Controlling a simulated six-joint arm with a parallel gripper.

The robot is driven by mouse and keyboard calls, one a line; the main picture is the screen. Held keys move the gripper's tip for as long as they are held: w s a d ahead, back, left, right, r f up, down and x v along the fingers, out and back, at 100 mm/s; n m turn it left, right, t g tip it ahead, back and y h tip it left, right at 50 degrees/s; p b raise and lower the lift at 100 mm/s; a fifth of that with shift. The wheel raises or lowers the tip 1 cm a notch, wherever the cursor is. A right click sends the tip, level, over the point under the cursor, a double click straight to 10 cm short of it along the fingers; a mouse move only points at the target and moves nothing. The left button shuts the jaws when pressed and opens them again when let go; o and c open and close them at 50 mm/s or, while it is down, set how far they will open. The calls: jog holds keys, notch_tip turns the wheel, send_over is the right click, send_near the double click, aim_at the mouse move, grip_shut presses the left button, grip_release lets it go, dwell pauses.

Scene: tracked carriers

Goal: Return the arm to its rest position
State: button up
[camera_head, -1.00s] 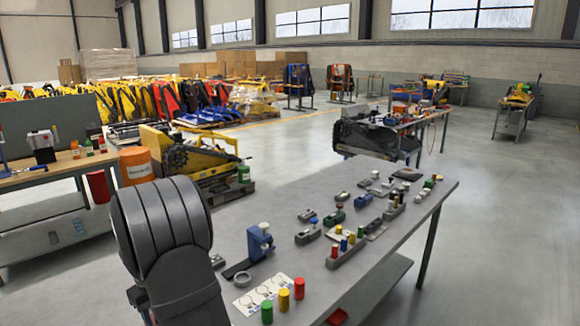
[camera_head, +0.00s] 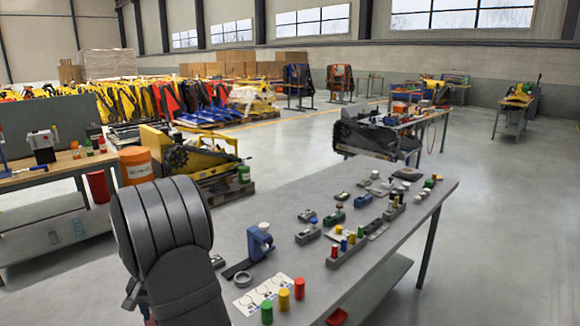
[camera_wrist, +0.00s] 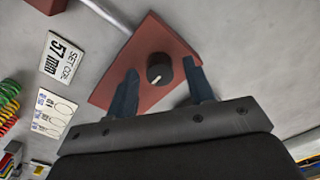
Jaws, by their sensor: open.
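My gripper (camera_wrist: 165,92) shows in the wrist view with its two dark fingers apart. It is open and nothing is held between the fingers. Beyond the fingers a reddish block with a slanted face (camera_wrist: 125,75) and a black round knob (camera_wrist: 159,68) lies on the grey surface; whether the fingers touch it cannot be told. In the head view my gripper is out of sight, and only my dark arm shows at the lower left.
The grey workbench (camera_head: 375,245) carries a blue clamp-like device (camera_head: 260,242), a card, green, yellow and red cylinders (camera_head: 283,301), and rows of small parts. In the wrist view, a "57 mm" card (camera_wrist: 61,58) and coloured coils (camera_wrist: 8,105) lie left. Open floor lies right of the bench.

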jog(key=m, duration=0.5)
jog(key=shift+m, duration=0.3)
dwell(0.5)
jog(key=n, duration=0.9)
dwell(0.5)
dwell(0.4)
